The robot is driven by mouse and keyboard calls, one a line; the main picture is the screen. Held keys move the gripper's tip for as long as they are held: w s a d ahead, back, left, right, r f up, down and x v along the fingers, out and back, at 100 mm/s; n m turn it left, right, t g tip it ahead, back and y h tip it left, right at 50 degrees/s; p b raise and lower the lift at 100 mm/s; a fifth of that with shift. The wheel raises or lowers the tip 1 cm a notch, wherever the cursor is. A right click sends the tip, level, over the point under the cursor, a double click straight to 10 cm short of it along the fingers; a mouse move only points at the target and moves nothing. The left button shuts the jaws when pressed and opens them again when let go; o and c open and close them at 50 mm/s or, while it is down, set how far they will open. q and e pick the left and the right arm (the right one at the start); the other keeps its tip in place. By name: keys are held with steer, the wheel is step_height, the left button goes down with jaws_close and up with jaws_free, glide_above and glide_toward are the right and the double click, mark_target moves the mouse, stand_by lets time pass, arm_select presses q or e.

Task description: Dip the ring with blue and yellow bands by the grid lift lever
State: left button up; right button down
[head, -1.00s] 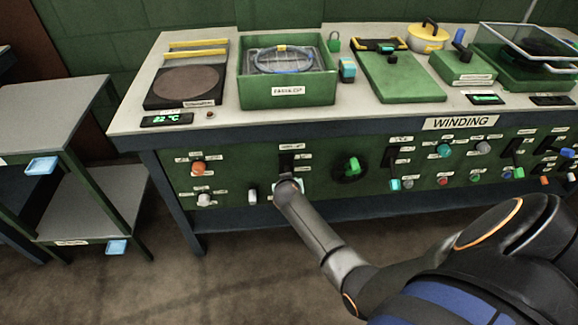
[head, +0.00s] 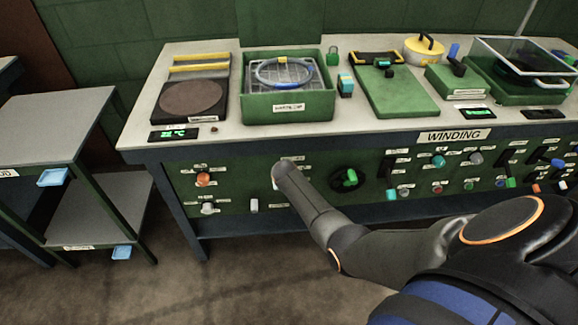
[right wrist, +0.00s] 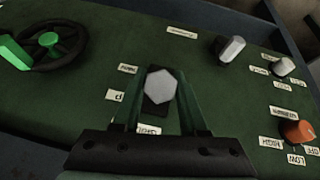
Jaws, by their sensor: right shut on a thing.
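The ring with blue and yellow bands (head: 259,76) lies flat on a wire grid (head: 303,82) inside the green dip box (head: 255,107) on the bench. I cannot tell whether liquid touches it. The grid lift lever's pale hexagonal knob (right wrist: 160,87) shows in the right wrist view, in front of a dark slot. My right gripper (right wrist: 160,110) is shut on this knob, one finger on each side. In the head view my right arm's end (head: 280,172) hides the lever. My left gripper is not in view.
An orange knob (head: 203,179) and pale knobs sit left of the lever, and a black handwheel with a green grip (head: 349,178) sits right. A hot plate (head: 190,97), a green board (head: 401,98) and a yellow pot (head: 424,48) stand on the bench. A shelf unit (head: 50,120) is at left.

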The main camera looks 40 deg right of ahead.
steer(key=shift+w+d+r, duration=0.1)
steer(key=shift+w+r, duration=0.05)
steer(key=shift+r, duration=0.05)
steer(key=c, duration=0.8)
jaws_free()
steer(key=o, duration=0.4)
steer(key=shift+f, duration=0.15)
steer(key=shift+c, duration=0.2)
steer(key=shift+s+a+r+p, duration=0.2)
steer(key=shift+r+p, duration=0.1)
steer(key=shift+r, duration=0.05)
steer(key=p+v, duration=0.3)
steer(key=v, duration=0.8)
steer(key=shift+s+r+p, duration=0.2)
steer(key=shift+r+p, duration=0.1)
steer(key=shift+p, duration=0.05)
steer(key=shift+a, duration=0.1)
